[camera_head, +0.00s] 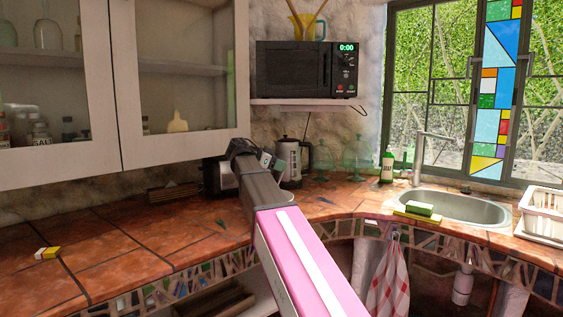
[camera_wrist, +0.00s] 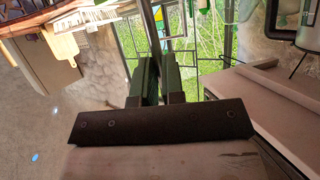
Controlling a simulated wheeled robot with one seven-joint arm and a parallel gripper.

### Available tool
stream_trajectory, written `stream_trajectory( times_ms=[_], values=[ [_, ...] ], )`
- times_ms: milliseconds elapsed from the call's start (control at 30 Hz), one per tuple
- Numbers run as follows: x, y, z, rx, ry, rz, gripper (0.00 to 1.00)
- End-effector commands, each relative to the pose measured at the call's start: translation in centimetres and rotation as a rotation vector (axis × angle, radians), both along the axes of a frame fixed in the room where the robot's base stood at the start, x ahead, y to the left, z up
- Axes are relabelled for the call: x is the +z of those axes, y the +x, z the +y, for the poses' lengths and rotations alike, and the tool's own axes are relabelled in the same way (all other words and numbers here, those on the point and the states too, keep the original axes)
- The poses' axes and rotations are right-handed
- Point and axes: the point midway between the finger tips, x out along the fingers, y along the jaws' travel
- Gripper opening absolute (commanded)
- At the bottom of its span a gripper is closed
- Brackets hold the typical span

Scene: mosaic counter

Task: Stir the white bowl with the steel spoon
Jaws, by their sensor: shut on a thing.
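My gripper (camera_wrist: 161,78) shows in the wrist view as two dark green fingers close together. It is shut on a thin grey handle, which looks like the steel spoon (camera_wrist: 150,30). The handle runs up past the top edge of the picture, so the spoon's far end is out of sight. In the head view my pink and dark arm reaches over the counter toward the back corner, and the fingers and spoon cannot be made out there.
The tiled counter (camera_head: 95,245) is largely bare on the left, apart from a small yellow and white item (camera_head: 47,253). A kettle (camera_head: 290,160) and green glasses stand at the back. The sink (camera_head: 455,207) and a white dish rack (camera_head: 541,212) are on the right. Wall cabinets (camera_head: 188,145) hang above left.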

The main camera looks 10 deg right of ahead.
Motion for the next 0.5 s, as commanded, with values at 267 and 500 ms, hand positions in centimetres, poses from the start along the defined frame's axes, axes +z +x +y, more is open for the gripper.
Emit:
stream_trajectory(
  times_ms=[267,500],
  values=[
    [-2.1,-0.1,0.9,0.001,0.000,0.002,0.00],
    [-3.4,-0.1,1.4,0.000,0.000,0.001,0.00]
  ],
)
